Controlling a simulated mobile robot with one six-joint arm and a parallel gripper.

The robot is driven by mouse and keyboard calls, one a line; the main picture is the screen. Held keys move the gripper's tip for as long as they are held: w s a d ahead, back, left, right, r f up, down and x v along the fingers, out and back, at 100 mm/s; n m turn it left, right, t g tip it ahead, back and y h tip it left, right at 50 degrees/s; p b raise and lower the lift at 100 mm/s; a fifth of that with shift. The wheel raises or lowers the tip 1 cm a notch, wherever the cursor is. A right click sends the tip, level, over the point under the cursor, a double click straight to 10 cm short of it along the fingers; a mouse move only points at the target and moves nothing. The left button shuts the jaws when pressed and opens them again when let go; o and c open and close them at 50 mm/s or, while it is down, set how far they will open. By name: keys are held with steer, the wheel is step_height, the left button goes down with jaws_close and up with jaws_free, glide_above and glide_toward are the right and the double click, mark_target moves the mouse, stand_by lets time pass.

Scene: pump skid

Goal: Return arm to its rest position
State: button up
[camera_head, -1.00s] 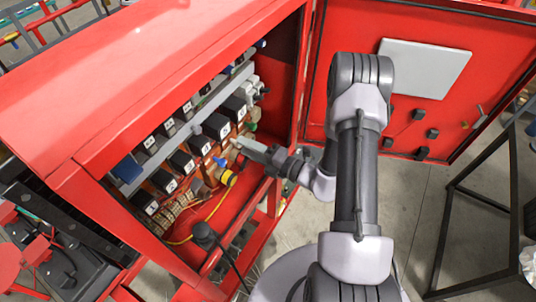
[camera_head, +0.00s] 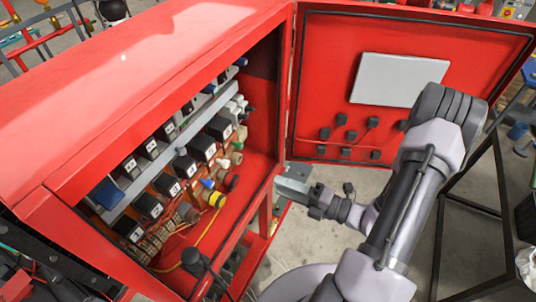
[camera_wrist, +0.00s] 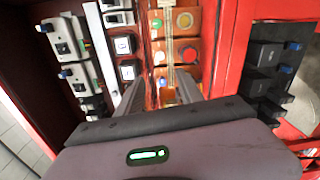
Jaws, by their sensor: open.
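My gripper (camera_head: 293,184) is just outside the open front of the red cabinet (camera_head: 150,85), near its right front edge. In the wrist view my gripper (camera_wrist: 160,92) has its two fingers apart with nothing held between them. The wrist camera faces the cabinet's inside, where labelled black modules, a red button (camera_wrist: 190,55) and a yellow ring fitting show. My arm (camera_head: 420,185) reaches in from the right side of the head view, its elbow raised in front of the open door.
The red cabinet door (camera_head: 320,85) stands open behind my arm, with a pale panel (camera_head: 400,80) and several small black parts on it. A yellow cable (camera_head: 190,245) lies inside the cabinet. A dark metal frame (camera_head: 465,205) stands at right. Bare floor lies between.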

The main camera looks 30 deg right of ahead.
steer(key=shift+a, duration=0.1)
steer(key=s+a+f+n+g+b, duration=0.25)
steer(key=a+n+g+b, duration=0.4)
steer(key=n, duration=0.45)
steer(key=s+a+f+n+g+b, duration=0.2)
steer(key=s+a+n+g+b, duration=0.1)
steer(key=a+n+g+b, duration=0.55)
steer(key=s+n+t+h+b, duration=0.1)
steer(key=n+t+h+b, duration=0.1)
steer(key=n+b, duration=0.2)
steer(key=s+f+n+t+h+b, duration=0.1)
steer(key=s+n+t+h+b, duration=0.1)
steer(key=n, duration=0.8)
steer(key=s+f+n+t+h+b, duration=0.1)
steer(key=s+n+t+h+b, duration=0.1)
steer(key=n+h+b, duration=0.2)
steer(key=shift+s+d+n+t+b, duration=0.1)
steer(key=shift+d+n+t+b, duration=0.05)
steer(key=shift+n+b, duration=0.65)
steer(key=shift+s+d+n+t+b, duration=0.15)
steer(key=shift+n+b, duration=0.45)
steer(key=shift+n, duration=0.35)
steer(key=shift+f, duration=0.1)
